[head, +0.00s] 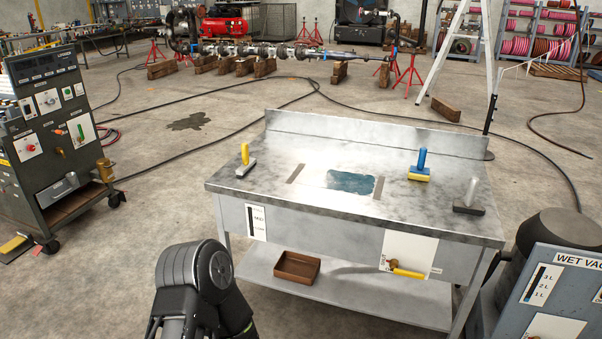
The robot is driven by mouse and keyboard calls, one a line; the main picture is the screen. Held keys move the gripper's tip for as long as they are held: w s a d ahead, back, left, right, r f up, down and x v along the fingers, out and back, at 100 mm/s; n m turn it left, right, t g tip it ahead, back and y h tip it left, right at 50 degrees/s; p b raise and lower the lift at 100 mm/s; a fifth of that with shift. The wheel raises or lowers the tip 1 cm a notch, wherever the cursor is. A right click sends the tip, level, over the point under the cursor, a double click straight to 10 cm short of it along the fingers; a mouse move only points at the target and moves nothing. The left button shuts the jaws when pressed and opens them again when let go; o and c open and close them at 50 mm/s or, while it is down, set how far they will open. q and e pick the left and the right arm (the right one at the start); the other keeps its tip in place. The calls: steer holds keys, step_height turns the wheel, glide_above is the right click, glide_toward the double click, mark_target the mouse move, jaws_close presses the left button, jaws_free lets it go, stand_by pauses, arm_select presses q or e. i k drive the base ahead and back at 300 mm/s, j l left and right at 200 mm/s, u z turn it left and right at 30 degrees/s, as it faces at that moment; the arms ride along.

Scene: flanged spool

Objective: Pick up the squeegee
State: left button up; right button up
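Three handled tools stand upright on the metal workbench (310,205). At the left end is a yellow-handled tool (245,162) with a grey base. At the right is a blue-handled tool (420,167) with a yellow base. Near the right front corner is a tool with a pale grey handle and dark block base (469,199). I cannot tell for certain which one is the squeegee. A dark blue wet-looking patch (351,182) lies mid-bench between two grey strips. A black link of my arm shows at the bottom, in front of the bench. Neither gripper is in view.
The bench has a raised back edge and a lower shelf with a brown tray (297,268). A yellow-handled item (406,272) shows at the bench front. A control cabinet (55,130) stands left, a wet vac (550,290) right. Cables cross the floor behind.

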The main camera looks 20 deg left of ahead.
mark_target(248, 163)
steer(key=i+j, duration=0.2)
steer(key=i, duration=0.25)
steer(key=i+j, duration=0.2)
steer(key=i, duration=0.2)
steer(key=i+j, duration=0.2)
steer(key=i, duration=0.25)
